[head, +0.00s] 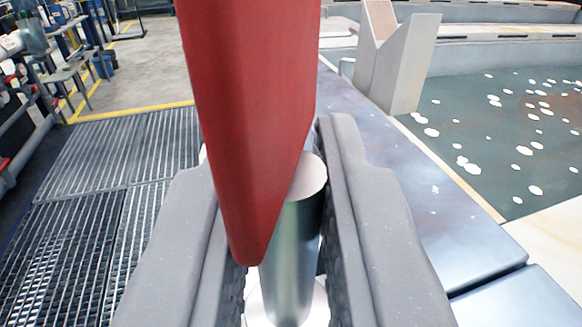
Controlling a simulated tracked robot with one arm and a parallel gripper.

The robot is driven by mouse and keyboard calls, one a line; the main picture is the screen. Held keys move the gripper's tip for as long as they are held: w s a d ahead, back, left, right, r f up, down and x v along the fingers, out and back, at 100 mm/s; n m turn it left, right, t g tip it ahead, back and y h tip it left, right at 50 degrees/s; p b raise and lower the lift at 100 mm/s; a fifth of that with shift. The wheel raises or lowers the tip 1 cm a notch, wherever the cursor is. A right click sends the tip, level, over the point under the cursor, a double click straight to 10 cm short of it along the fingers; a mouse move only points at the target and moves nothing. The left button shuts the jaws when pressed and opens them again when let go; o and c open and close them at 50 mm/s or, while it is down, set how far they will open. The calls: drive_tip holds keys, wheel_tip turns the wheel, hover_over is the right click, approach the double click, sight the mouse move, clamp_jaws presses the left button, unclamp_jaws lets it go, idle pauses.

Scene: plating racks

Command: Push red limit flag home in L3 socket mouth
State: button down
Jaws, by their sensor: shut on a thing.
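My gripper (285,230) shows at the bottom middle, its two grey fingers shut around a metal cylindrical stem (292,250). A large red flag (255,110) rises from the stem's area to the top of the picture, tapering to a blunt lower tip just left of the stem's top. The red flag hides part of the left finger and the scene behind it. Below the stem a pale round shape (315,310) shows partly between the fingers; I cannot tell whether it is the socket mouth or whether the stem touches it. No L3 label is readable.
A grey V-notched post (395,65) stands beyond on the right, beside a tank of dark liquid with white flecks (500,130). A blue-grey ledge (400,160) runs along the tank. Floor grating (90,210) lies left, with a bench (65,75) and clutter at far left.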

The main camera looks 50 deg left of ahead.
sight(286, 298)
drive_tip(key=shift+f+b, duration=0.45)
drive_tip(key=shift+f, duration=0.8)
drive_tip(key=shift+p, duration=0.65)
idle(0.9)
drive_tip(key=shift+f+b, duration=0.8)
drive_tip(key=shift+f, duration=1.1)
drive_tip(key=shift+r, duration=0.1)
idle(0.4)
drive_tip(key=shift+r+p, duration=1.2)
drive_tip(key=shift+r, duration=0.3)
drive_tip(key=shift+p, duration=0.45)
idle(1.0)
